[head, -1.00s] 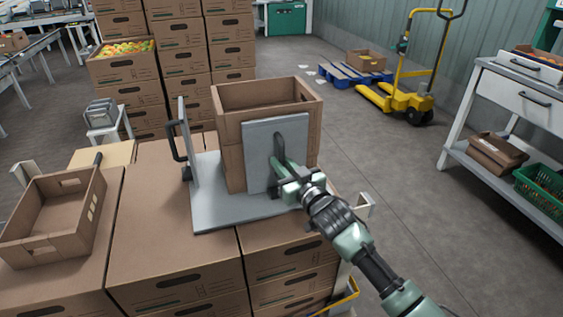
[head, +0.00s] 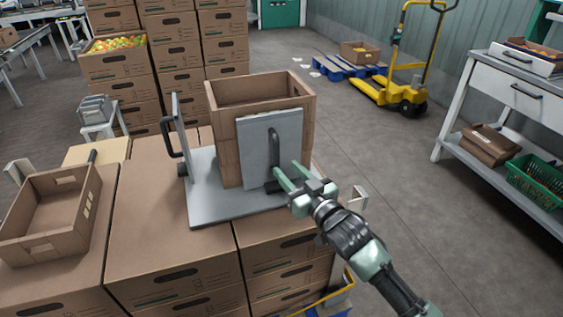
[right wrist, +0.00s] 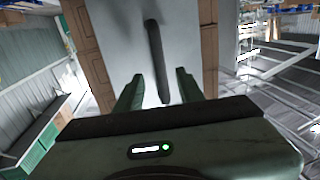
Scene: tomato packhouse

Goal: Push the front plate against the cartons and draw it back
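The grey front plate (head: 252,135) stands upright at the front of two stacked open brown cartons (head: 228,160). It appears to be against them; any small gap is hidden. Its dark vertical handle (head: 273,150) faces me. My right gripper (head: 286,172) is open, just in front of the handle's lower end. In the right wrist view the handle (right wrist: 155,50) lies in line with the space between the two green fingers (right wrist: 158,88), with clear room on both sides. The cartons stand on a grey base plate (head: 215,207). My left gripper is out of view.
A side plate (head: 184,130) with a black handle stands left of the cartons. The base rests on a layer of closed boxes (head: 160,225). An empty open tray carton (head: 45,243) lies at left. Floor to the right is free up to a white bench (head: 500,90).

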